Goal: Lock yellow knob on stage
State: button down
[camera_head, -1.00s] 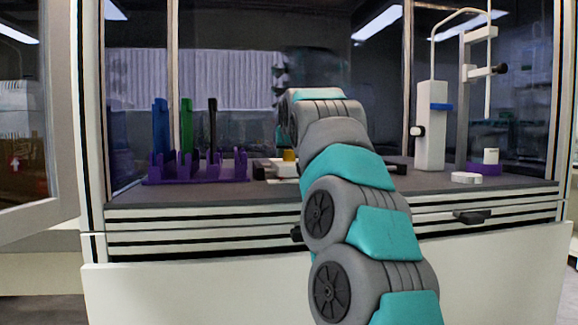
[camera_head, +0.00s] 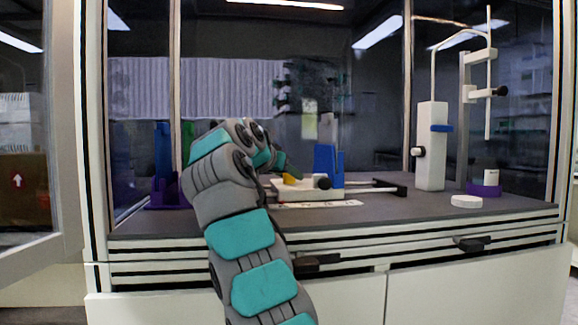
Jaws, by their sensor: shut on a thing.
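The yellow knob (camera_head: 290,179) shows at the left end of the white stage (camera_head: 302,190), on the dark deck of the cabinet. A black knob (camera_head: 323,183) is on the stage's front, and a blue upright piece (camera_head: 328,160) stands at its right side. My gripper (camera_head: 288,167) reaches in from the left, its end at the yellow knob. It is shut on the knob, though the fingers are small and partly hidden, so the exact grip is unclear. How far the knob is turned cannot be told.
A white stand (camera_head: 431,150) with tubing, a purple-based jar (camera_head: 485,184) and a white lid (camera_head: 466,201) are at the right. A dark rod runs right from the stage. The front deck is clear.

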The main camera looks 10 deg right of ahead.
jog(key=shift+m+h, duration=0.3)
jog(key=shift+h, duration=0.1)
jog(key=c, duration=0.5)
grip_release()
jog(key=shift+p+v, duration=0.3)
jog(key=shift+v, duration=3.6)
jog(key=shift+r, duration=0.1)
